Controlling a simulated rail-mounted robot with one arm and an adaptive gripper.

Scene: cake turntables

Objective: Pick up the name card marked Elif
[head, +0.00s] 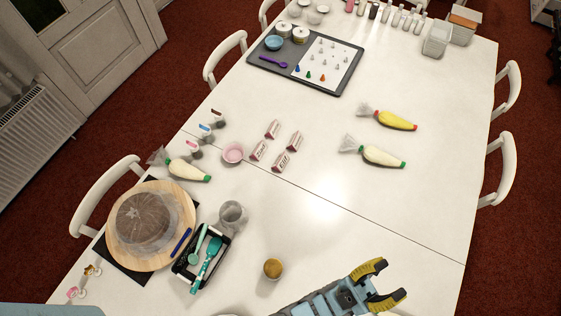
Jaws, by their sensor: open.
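Several small white and dark-red tent-shaped name cards stand in a group near the middle of the white table. The front card (280,162) seems to read Elif, though its print is very small. Close to it stand a left card (258,150), a right card (295,141) and a back card (272,129); I cannot read these surely. My gripper (393,281) is at the lower right of the view, its yellow-tipped fingers apart with nothing between them. It is well away from the cards, to their lower right.
A pink bowl (233,153) stands just left of the cards. Piping bags lie to the right (384,156) and left (188,171). A covered cake on a wooden turntable (181,249), a black tray of tools (184,269) and a small cup (273,268) are nearer. The table between gripper and cards is clear.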

